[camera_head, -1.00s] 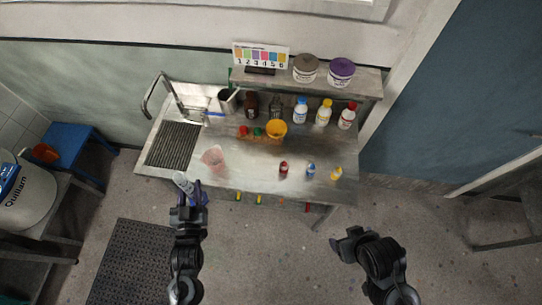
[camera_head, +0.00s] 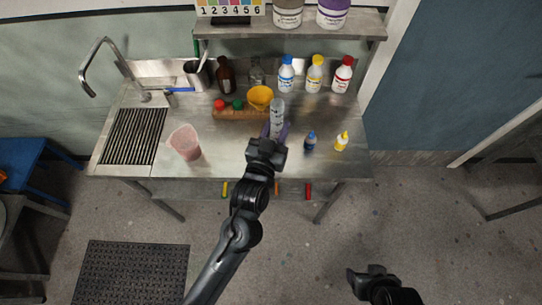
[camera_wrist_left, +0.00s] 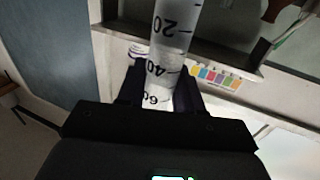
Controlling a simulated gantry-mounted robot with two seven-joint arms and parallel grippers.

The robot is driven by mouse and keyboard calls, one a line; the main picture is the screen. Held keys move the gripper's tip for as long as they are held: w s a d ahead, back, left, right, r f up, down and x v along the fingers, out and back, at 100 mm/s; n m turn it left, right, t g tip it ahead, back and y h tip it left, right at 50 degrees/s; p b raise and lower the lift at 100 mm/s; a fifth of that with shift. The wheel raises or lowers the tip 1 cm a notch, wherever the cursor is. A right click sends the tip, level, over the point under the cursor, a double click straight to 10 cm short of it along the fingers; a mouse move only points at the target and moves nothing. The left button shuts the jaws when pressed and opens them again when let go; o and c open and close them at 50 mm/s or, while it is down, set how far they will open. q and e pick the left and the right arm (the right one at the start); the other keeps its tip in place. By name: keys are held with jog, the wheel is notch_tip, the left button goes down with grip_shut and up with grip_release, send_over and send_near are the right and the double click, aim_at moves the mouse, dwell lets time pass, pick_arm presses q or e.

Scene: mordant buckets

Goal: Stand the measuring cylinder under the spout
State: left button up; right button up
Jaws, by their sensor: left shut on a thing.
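My left gripper (camera_head: 275,134) is shut on the clear measuring cylinder (camera_head: 278,111), over the middle of the steel bench. In the left wrist view the cylinder (camera_wrist_left: 172,40) stands between the dark fingers of the gripper (camera_wrist_left: 160,85), and its printed numbers show. I cannot tell whether its base touches the bench. The curved spout (camera_head: 98,50) rises at the bench's back left, over the ribbed drainer (camera_head: 133,136), well left of the cylinder. My right gripper (camera_head: 366,278) is low in front of the bench, away from everything; its jaws are unclear.
A pinkish beaker (camera_head: 185,142) stands between drainer and cylinder. A yellow bowl (camera_head: 260,97) and a wooden rack (camera_head: 238,113) are close behind the cylinder. Small blue (camera_head: 310,141) and yellow (camera_head: 342,141) bottles stand to its right. Larger bottles line the back.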

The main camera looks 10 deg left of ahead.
pick_arm(q)
jog(key=shift+w+d+f+b, duration=0.3)
jog(key=shift+w+b, duration=0.1)
jog(key=shift+b, duration=0.4)
jog(key=shift+w, duration=0.1)
jog(key=shift+a+f+b, duration=0.1)
jog(key=shift+a+b, duration=0.1)
jog(key=shift+b, duration=0.15)
jog(key=a+f+b, duration=0.1)
jog(key=a+f, duration=0.9)
jog(key=a, duration=0.1)
jog(key=shift+w+a+f, duration=0.15)
jog(key=shift+f, duration=0.1)
pick_arm(e)
jog(key=shift+d+f, duration=0.1)
jog(key=shift+f, duration=2.3)
pick_arm(q)
jog(key=shift+f, duration=0.1)
jog(key=o, duration=1)
jog(key=shift+f, duration=0.1)
jog(key=shift+o, duration=0.2)
